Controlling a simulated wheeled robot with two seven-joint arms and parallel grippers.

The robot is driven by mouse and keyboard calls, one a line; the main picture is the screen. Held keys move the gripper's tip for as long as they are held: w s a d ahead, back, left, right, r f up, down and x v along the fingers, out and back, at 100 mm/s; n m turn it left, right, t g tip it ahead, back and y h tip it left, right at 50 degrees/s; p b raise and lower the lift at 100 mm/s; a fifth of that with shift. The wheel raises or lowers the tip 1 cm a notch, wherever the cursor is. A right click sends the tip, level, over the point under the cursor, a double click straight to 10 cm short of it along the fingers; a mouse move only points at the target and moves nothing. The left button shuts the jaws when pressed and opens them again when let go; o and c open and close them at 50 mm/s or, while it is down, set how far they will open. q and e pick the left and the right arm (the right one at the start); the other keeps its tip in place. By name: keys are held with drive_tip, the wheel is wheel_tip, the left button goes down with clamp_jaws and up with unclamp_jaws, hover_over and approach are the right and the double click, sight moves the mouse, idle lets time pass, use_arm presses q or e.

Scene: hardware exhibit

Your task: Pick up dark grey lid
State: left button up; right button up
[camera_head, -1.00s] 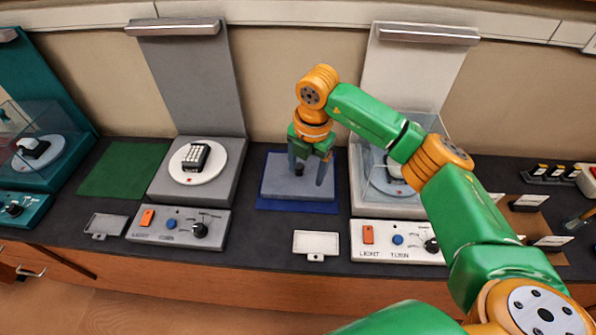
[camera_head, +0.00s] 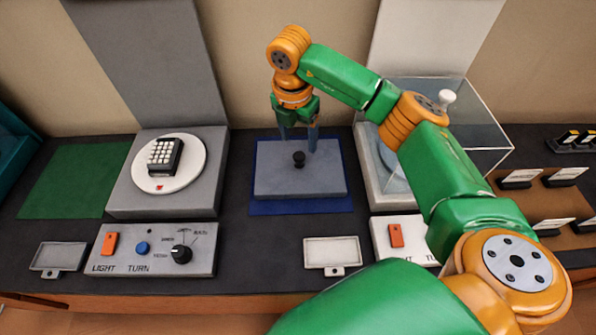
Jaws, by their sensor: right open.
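My left gripper is not in view.
Left of the lid, a grey stand (camera_head: 124,197) bears a white turntable (camera_head: 184,170) with a keypad device (camera_head: 165,153). A clear case (camera_head: 478,120) stands at right, partly behind my right arm. Control panels and small trays line the counter's front. A green mat (camera_head: 75,180) is bare.

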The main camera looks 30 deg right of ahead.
sight(299, 155)
drive_tip(key=shift+w+f, duration=0.1)
drive_tip(key=shift+f, duration=0.45)
wheel_tip(299, 155, down, 4)
drive_tip(key=p, duration=0.2)
drive_tip(key=shift+d+p, duration=0.1)
drive_tip(key=shift+p, duration=0.3)
wheel_tip(299, 155, down, 2)
drive_tip(key=shift+w+d+f, duration=0.1)
drive_tip(key=shift+d+f, duration=0.05)
drive_tip(key=shift+f, duration=0.05)
clamp_jaws()
